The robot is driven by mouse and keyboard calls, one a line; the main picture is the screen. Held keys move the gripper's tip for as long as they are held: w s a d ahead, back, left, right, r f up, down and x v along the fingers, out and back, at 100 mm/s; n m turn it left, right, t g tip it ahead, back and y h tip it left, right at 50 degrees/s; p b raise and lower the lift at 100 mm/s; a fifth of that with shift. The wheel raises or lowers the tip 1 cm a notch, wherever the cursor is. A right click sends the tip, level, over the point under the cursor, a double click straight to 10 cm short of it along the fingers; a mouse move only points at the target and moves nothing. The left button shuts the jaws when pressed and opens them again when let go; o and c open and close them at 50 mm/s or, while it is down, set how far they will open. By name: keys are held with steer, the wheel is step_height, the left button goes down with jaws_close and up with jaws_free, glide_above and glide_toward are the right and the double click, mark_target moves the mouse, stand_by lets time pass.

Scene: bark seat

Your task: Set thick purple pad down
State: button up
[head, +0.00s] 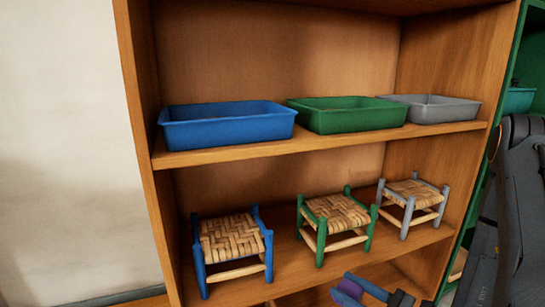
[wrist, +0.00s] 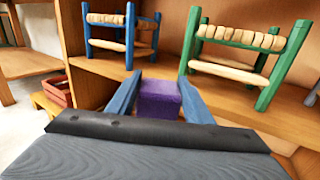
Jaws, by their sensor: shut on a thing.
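The thick purple pad (wrist: 160,100) is between the two blue fingers of my gripper (wrist: 160,92) in the wrist view, and the gripper is shut on it. In the head view my gripper (head: 352,289) is at the bottom edge, with a bit of the purple pad (head: 350,288) showing between the fingers. It is in front of and below the shelf that holds the stools. The lower part of the pad is hidden in the wrist view.
A blue stool (head: 232,243), a green stool (head: 336,220) and a grey stool (head: 412,200) with woven seats stand on the lower shelf (head: 285,270). Blue (head: 228,127), green (head: 347,117) and grey (head: 432,110) trays stand above. A red crate (wrist: 58,92) is at left.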

mark_target(351, 290)
step_height(351, 290, up, 21)
steer(key=m+t+h+p, duration=0.3)
steer(key=h+p, duration=0.1)
steer(key=p, duration=2.1)
steer(key=shift+s+f+h, duration=0.2)
steer(key=shift+s+h, duration=0.1)
steer(key=shift+s, duration=0.15)
steer(key=shift+d, duration=0.15)
